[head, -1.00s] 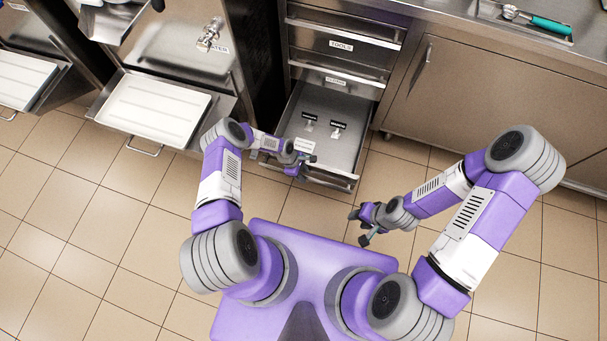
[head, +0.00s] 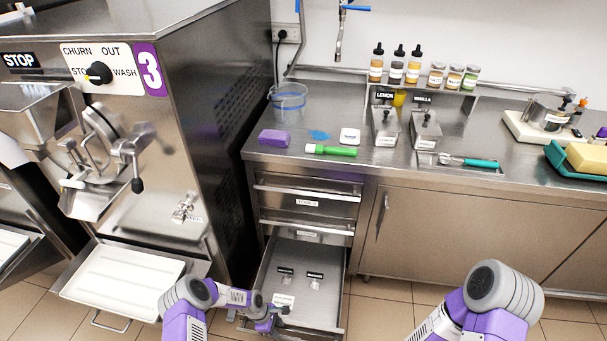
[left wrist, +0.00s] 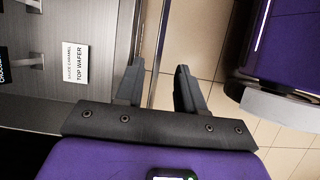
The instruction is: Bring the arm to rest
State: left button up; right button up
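My left gripper (head: 271,322) is at the front left of the open bottom drawer (head: 345,290), close to its front edge. My right arm (head: 490,305) shows at the lower right of the head view. Its gripper is out of the picture.
The steel counter (head: 300,175) stands behind. Machine 3 (head: 150,130) and its white tray (head: 120,280) are at left.

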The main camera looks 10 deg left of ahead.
pick_arm(q)
jog(key=s+d+r+m+p, duration=0.1)
jog(key=s+d+r+m, duration=0.2)
jog(key=s+r+m, duration=0.4)
jog(key=s+d+r+m+p, duration=0.1)
jog(key=s+d+r+m, duration=0.3)
jog(key=s+r+m, duration=0.4)
notch_tip(320, 180, up, 6)
jog(key=s, duration=0.2)
jog(key=shift+s+t+p, duration=0.4)
